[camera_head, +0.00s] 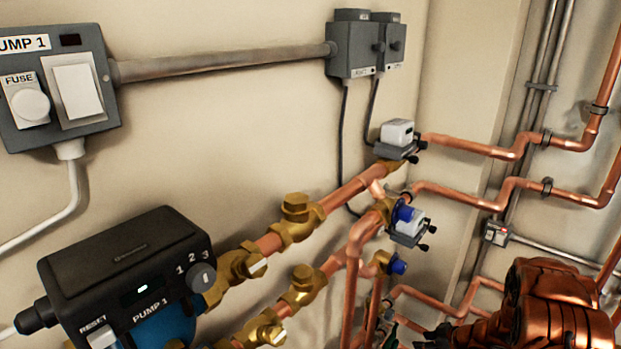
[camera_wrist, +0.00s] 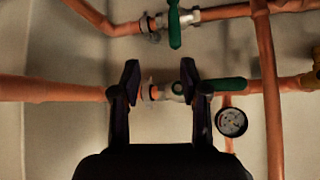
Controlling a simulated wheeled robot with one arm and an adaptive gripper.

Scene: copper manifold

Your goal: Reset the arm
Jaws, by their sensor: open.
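My gripper (camera_wrist: 160,82) is open in the wrist view, its two dark fingers apart with nothing held between them. Behind the fingers a valve with a green handle (camera_wrist: 228,85) sits on a horizontal copper pipe (camera_wrist: 50,89). The right finger overlaps part of this valve, and I cannot tell whether it touches. In the head view, my copper-coloured arm is at the lower right, and dark gripper parts (camera_head: 436,338) show at the bottom edge near the lower pipes. The fingertips are mostly cut off there.
A second green-handled valve (camera_wrist: 175,22) is above, and a pressure gauge (camera_wrist: 231,121) hangs at right. In the head view, copper pipes (camera_head: 470,146) run along the wall. The pump (camera_head: 128,280) is at lower left, below a fuse box (camera_head: 58,88).

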